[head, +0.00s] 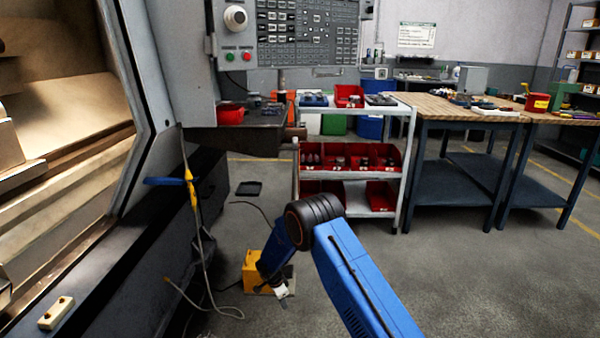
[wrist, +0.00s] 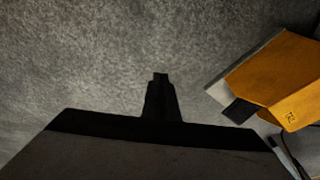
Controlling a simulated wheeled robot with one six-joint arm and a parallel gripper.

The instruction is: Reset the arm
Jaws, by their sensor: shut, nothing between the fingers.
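My arm (head: 365,285) is blue and bent, with a black elbow joint, and its forearm hangs down toward the floor in the head view. My gripper (wrist: 160,78) shows in the wrist view as a dark shape with its fingers together. It is shut and empty, pointing over bare grey floor. In the head view the gripper end is too small to make out clearly. A yellow box (wrist: 285,75) lies right of the gripper in the wrist view, apart from the fingertips. In the head view the yellow box (head: 256,268) is partly hidden behind my forearm.
A lathe with an open door (head: 145,65) fills the left. A hanging cable (head: 200,235) reaches the floor. A cart with red bins (head: 350,172) stands ahead, and workbenches (head: 465,118) stand right. Floor at lower right is clear.

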